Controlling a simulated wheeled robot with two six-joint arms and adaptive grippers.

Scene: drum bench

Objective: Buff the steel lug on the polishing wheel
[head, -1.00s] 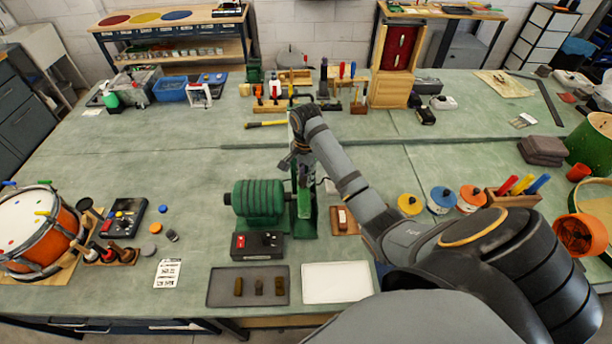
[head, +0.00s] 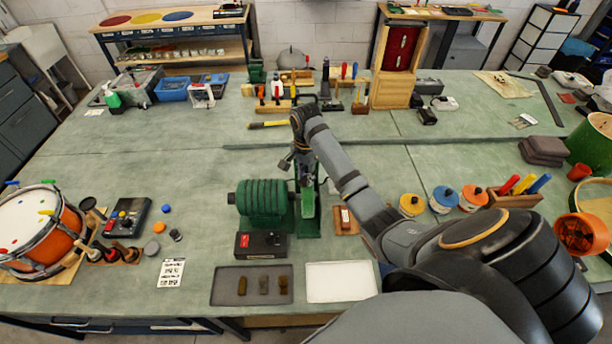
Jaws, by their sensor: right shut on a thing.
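The green polishing machine (head: 262,203) stands on the bench in the middle, with a ribbed motor housing and a green guard (head: 311,210) at its right end. The polishing wheel itself is hard to make out there. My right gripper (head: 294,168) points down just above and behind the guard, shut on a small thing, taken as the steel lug. The lug is too small and too covered to see clearly, and I cannot tell whether it touches the wheel. My left gripper is not in view.
In front of the machine are a switch box (head: 260,244), a dark tray (head: 229,297) with three small blocks and an empty white tray (head: 341,283). A wooden block (head: 346,221) lies right of the guard. A drum (head: 38,229) stands far left.

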